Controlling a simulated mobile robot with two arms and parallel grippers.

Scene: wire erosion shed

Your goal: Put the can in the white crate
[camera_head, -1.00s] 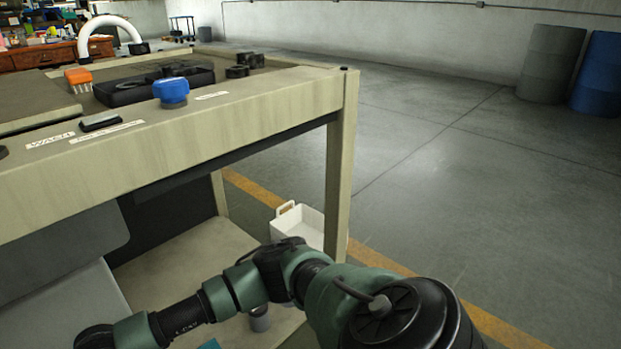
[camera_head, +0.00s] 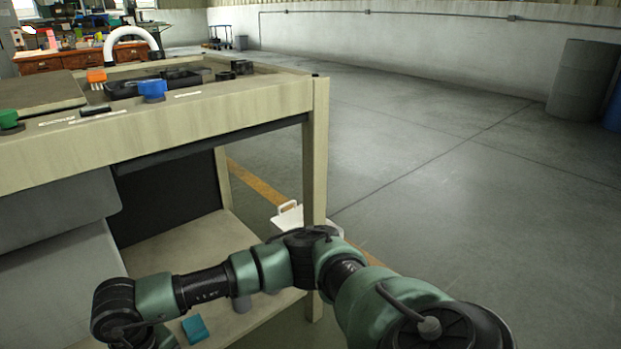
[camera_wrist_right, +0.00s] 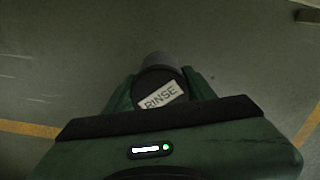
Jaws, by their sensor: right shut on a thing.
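A dark grey can (camera_wrist_right: 155,72) with a white "RINSE" label on the end facing the camera is in the right wrist view. My right gripper (camera_wrist_right: 161,90) is shut on it, with a green finger on each side. Floor with yellow lines shows beyond it. The white crate (camera_head: 287,217) is low behind the workbench's right front leg in the head view. The leg and my right arm hide part of it, and its inside is mostly hidden. My right gripper is outside the head view. My left gripper is in neither view.
The workbench (camera_head: 200,121) fills the left, with a lower shelf (camera_head: 190,245). A grey cylinder (camera_head: 242,304) and a teal item (camera_head: 195,329) are low down by my arm. A blue-topped item (camera_head: 152,89) is on the bench. Open floor (camera_head: 450,210) lies to the right.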

